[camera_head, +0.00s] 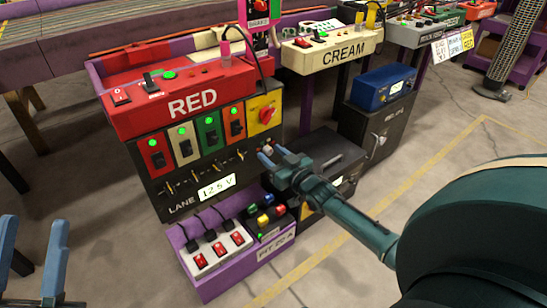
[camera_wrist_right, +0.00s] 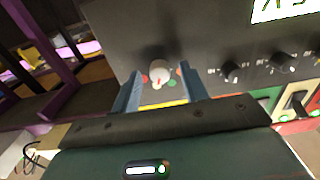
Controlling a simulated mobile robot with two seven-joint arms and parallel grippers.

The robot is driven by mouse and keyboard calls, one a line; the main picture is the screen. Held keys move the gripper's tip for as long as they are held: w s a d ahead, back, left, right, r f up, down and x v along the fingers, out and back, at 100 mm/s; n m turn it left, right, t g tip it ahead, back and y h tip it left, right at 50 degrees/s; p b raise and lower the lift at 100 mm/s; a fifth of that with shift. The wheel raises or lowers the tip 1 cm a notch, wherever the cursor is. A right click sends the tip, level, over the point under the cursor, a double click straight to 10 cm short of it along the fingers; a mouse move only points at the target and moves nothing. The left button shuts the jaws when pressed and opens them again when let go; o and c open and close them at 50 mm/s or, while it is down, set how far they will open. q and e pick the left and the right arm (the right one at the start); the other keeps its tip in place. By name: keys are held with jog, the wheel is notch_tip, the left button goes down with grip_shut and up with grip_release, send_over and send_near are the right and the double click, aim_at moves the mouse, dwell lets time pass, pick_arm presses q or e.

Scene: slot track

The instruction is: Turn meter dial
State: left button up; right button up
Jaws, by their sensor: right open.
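The meter dial is a small white knob (camera_wrist_right: 160,72) with a red mark on it, on a dark panel with red, green and yellow dots around it. In the head view the knob (camera_head: 268,149) shows just beyond my right gripper at the lower right of the RED lane box. My right gripper (camera_head: 268,157) is open, its blue fingers (camera_wrist_right: 161,92) on either side of the knob in the wrist view; I cannot tell whether they touch it. My left gripper (camera_head: 34,228) is open and empty at the lower left, away from the panel.
The panel carries a 12.5V display (camera_head: 216,187) and several small black knobs (camera_wrist_right: 231,72). Below stands a purple box (camera_head: 205,285) with red switches. A blue unit (camera_head: 384,87) sits on a black cabinet to the right. Open floor lies around the purple box.

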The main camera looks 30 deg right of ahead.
jog(key=shift+c, duration=0.2)
jog(key=c, duration=0.9)
grip_shut()
pick_arm(q)
jog(key=shift+r, duration=0.1)
